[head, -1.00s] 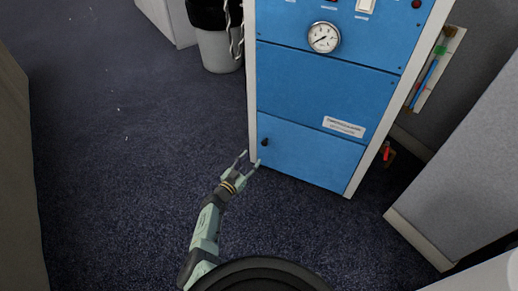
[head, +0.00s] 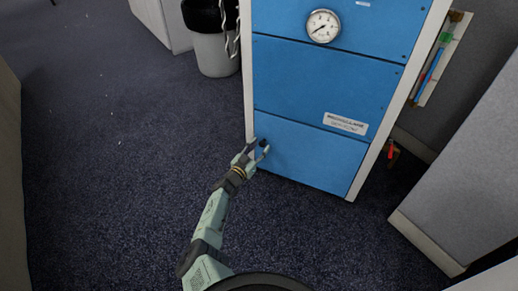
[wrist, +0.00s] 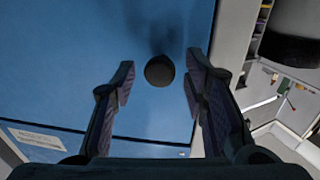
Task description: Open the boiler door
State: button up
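The boiler is a blue cabinet with white side edges. Its door is the lowest blue panel (head: 310,157), which looks closed. A round black knob (wrist: 160,71) sticks out of the blue panel in the wrist view. In the wrist view my gripper (wrist: 158,90) is open, with one finger on each side of the knob. The knob lies between the fingertips, and I see gaps on both sides.
A pressure gauge (head: 323,26) and a white label (head: 345,123) are on the boiler's upper panels. A grey bin (head: 214,52) stands left of the boiler. A grey partition (head: 450,185) stands to the right. The dark carpet (head: 110,160) on the left is clear.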

grip_shut()
dwell(0.6)
